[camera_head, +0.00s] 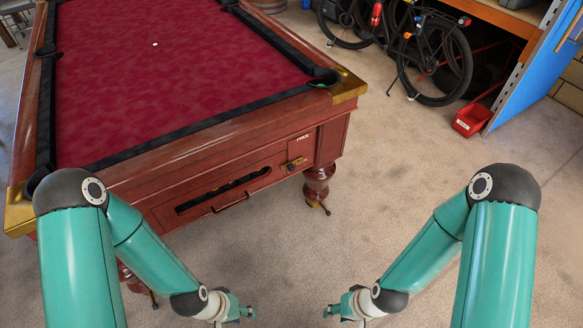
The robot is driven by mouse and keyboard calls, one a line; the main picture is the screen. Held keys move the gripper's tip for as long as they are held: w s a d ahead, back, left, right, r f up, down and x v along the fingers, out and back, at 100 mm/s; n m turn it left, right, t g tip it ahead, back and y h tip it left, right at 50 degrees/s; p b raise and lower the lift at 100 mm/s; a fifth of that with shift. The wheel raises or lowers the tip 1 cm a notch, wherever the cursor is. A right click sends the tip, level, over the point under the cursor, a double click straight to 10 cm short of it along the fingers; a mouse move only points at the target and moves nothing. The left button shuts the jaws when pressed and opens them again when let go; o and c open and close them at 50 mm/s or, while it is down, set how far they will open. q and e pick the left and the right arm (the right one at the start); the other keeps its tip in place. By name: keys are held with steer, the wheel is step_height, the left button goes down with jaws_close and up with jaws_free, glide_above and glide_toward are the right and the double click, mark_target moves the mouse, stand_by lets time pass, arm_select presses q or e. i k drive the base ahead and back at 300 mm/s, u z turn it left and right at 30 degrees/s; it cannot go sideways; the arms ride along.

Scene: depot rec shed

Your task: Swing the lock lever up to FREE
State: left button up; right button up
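The lock lever (294,164) is a small brass-coloured piece on the right part of the pool table's front panel. It looks roughly level, but it is too small to tell its exact position. A pale label (303,138), seemingly reading FREE, is above it. My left gripper (249,312) is low in the view, in front of the table and well apart from the lever. My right gripper (329,312) is to its right, also over the floor and apart from the lever. Both are small, and their finger opening cannot be made out. No object shows in either.
The pool table (180,70) with red cloth fills the upper left. Its front has a long ball slot with a handle (230,203). A table leg (319,184) stands right of the lever. Bicycles (435,55) and a red bin (472,120) are behind. The carpet at right is clear.

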mark_target(290, 166)
steer(key=z, duration=0.05)
steer(key=i, duration=1)
steer(key=z, duration=0.4)
steer(key=k, duration=1)
steer(key=u, duration=0.3)
steer(key=i, duration=1)
steer(key=z, duration=0.05)
